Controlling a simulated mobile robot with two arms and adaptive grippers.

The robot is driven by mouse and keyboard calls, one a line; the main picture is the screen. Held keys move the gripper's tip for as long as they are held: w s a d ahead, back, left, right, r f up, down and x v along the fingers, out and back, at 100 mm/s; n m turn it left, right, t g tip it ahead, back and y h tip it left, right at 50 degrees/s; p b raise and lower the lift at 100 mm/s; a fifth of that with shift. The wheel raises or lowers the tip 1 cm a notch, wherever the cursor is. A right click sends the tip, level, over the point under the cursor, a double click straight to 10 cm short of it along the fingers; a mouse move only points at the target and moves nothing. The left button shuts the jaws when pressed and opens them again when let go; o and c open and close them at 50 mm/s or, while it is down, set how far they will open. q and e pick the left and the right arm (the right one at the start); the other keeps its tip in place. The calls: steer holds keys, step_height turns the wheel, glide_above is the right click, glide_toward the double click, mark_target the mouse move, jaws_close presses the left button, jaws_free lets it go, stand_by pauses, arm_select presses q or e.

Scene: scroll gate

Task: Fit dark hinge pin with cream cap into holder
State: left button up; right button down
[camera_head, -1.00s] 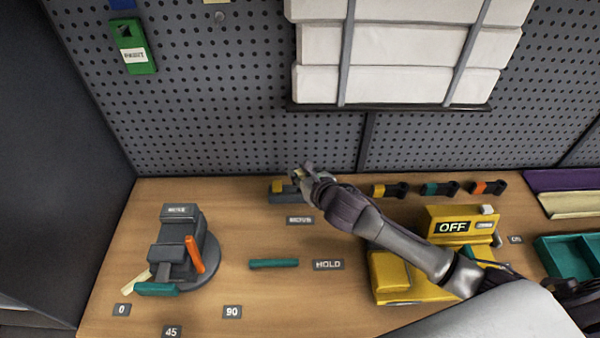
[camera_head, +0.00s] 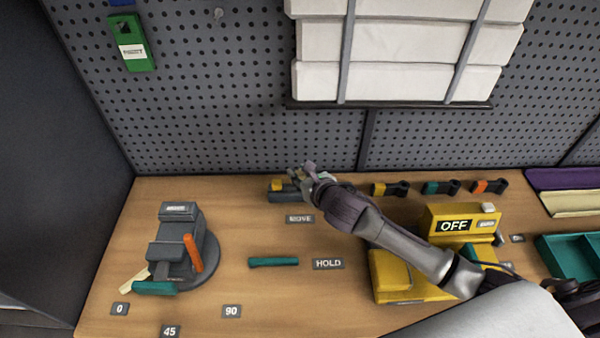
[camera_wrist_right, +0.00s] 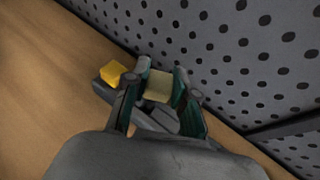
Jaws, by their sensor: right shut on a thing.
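My right gripper (camera_head: 300,172) is over the dark holder (camera_head: 284,197) at the back of the bench. In the right wrist view its fingers (camera_wrist_right: 161,83) are shut on a pin with a cream cap (camera_wrist_right: 157,86). The cap shows between the fingers; the dark pin below it is hidden, so I cannot tell how deep it sits in the holder. The holder (camera_wrist_right: 103,88) also carries a yellow-capped piece (camera_wrist_right: 115,72) beside my gripper. My left gripper is not in view.
The pegboard rises just behind the holder. Yellow, teal and orange clips (camera_head: 440,188) line the bench to the right. A yellow OFF unit (camera_head: 400,280) lies under my right forearm. A dark vise (camera_head: 180,250) stands at left. A teal bar (camera_head: 273,262) lies in the middle.

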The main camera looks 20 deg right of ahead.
steer(key=shift+f+b, duration=0.7)
steer(key=shift+f, duration=0.5)
steer(key=c, duration=0.9)
jaws_free()
steer(key=shift+o, duration=0.2)
steer(key=v, duration=1.2)
